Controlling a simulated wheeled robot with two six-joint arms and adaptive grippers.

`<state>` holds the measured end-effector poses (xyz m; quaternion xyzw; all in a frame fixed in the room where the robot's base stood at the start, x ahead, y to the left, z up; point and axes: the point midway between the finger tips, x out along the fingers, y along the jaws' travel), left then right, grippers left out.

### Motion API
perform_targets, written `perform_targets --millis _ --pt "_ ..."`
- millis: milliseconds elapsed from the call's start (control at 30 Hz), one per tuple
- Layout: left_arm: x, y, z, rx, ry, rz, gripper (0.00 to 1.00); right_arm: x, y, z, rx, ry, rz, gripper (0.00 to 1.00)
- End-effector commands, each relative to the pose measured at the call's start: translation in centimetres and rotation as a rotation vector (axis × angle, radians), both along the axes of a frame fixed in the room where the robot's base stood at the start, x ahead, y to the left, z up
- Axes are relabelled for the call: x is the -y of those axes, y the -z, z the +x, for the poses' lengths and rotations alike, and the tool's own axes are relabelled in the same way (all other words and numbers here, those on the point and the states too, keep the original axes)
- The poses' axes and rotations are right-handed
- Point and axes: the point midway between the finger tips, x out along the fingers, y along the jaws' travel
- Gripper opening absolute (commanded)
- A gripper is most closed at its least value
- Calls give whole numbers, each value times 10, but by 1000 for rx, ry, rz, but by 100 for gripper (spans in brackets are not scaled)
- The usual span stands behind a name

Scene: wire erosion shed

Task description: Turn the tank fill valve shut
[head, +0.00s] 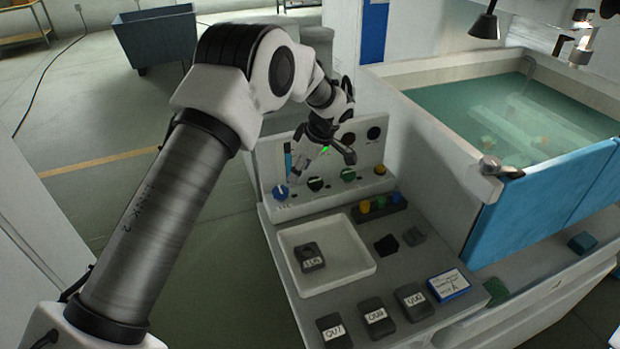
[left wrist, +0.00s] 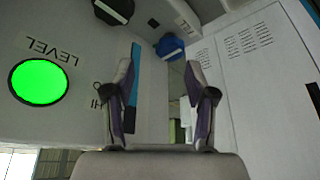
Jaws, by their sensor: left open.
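The control panel (head: 375,130) carries a row of knobs along its lower edge. A blue knob (head: 281,192) with a pale bar is at the left end, then a dark knob (head: 316,184), a green knob (head: 348,175) and a yellow knob (head: 380,169). My left gripper (head: 322,160) is open and empty in front of the panel, above the knobs. In the left wrist view, the blue knob (left wrist: 170,47) shows beyond the open fingers (left wrist: 160,75), apart from them. The right gripper is out of view.
A lit green level lamp (left wrist: 39,82) and a blue gauge strip (left wrist: 137,90) are close by. Below the panel, the bench holds a white tray (head: 365,262), a small button box (head: 385,208) and labelled blocks. The water tank (head: 435,125) stands to the right.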

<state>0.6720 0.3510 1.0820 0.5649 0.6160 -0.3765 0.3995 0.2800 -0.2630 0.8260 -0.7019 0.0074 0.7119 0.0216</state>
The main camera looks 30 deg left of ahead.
Motion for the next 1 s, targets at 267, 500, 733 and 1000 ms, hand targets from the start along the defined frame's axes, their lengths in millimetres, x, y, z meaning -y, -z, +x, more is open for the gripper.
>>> perform_targets --millis 267,500,733,1000 --pt "-19 40 -4 -5 -2 -2 56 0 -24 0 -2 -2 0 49" --pt "-30 68 -4 -2 -2 -2 56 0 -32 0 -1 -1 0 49" --pt "-30 70 -4 -2 -1 -2 49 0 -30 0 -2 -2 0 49" --pt "-30 70 -5 -4 -1 -1 10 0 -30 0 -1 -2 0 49"
